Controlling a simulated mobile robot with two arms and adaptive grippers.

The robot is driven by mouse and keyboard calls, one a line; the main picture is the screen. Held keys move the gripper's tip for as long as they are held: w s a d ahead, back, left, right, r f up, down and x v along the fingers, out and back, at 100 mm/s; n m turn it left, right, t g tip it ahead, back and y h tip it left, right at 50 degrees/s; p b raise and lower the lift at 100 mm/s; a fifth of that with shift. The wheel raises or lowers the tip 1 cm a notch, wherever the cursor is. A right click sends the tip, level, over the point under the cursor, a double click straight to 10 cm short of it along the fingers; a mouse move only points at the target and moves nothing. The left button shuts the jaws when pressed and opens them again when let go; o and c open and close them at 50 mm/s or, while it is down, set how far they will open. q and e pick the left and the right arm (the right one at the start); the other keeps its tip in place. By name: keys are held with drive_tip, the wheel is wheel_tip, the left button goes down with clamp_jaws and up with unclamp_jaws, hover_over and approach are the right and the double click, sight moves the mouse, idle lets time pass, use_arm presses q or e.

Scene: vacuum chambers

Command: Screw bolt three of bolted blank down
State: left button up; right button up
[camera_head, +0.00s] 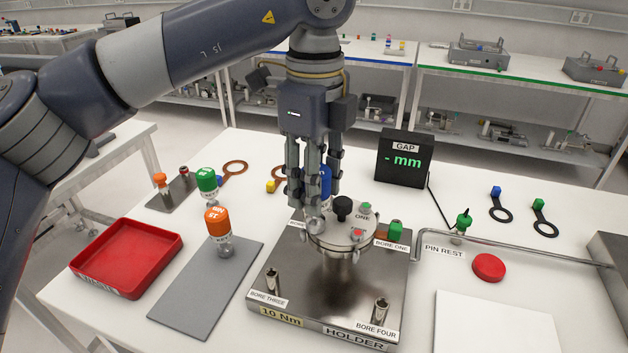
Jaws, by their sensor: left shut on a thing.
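The bolted blank (325,234) is a round metal disc on the metal holder (300,255). It has a black knob, a label "ONE", and a green and a red mark on top. My left gripper (314,205) points down over its far left edge. It is shut on a blue-topped piece (325,181), mostly hidden behind the fingers. I cannot tell whether the piece touches a bolt, and no bolt marked three can be made out. Metal posts stand by the labels "BORE THREE" (268,298) and "BORE FOUR" (376,328). My right gripper is not in view.
A green-topped (206,180) and an orange-topped (217,222) piece stand left, near a grey mat (200,300) and red tray (126,258). A bent metal rod (510,250) crosses the right side. The gap display (405,159) reads "- mm".

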use_arm(q)
drive_tip(key=shift+m+p, duration=0.3)
drive_tip(key=shift+m, duration=0.8)
drive_tip(key=m+p, duration=0.1)
drive_tip(key=m, duration=0.3)
drive_tip(key=shift+d, duration=0.1)
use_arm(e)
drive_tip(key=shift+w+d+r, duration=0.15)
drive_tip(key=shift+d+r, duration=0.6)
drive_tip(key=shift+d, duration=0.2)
use_arm(q)
drive_tip(key=shift+m, duration=0.4)
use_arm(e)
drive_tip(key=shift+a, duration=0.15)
use_arm(q)
drive_tip(key=shift+r+m, duration=0.1)
drive_tip(key=shift+m, duration=0.3)
drive_tip(key=m, duration=0.3)
drive_tip(key=shift+p, duration=0.4)
drive_tip(key=shift+w+r+p, duration=0.2)
drive_tip(key=shift+r+p, duration=0.25)
drive_tip(key=shift+r, duration=0.3)
drive_tip(key=shift+s+r+p, duration=0.2)
drive_tip(key=shift+r+p, duration=0.15)
drive_tip(key=shift+r, duration=0.2)
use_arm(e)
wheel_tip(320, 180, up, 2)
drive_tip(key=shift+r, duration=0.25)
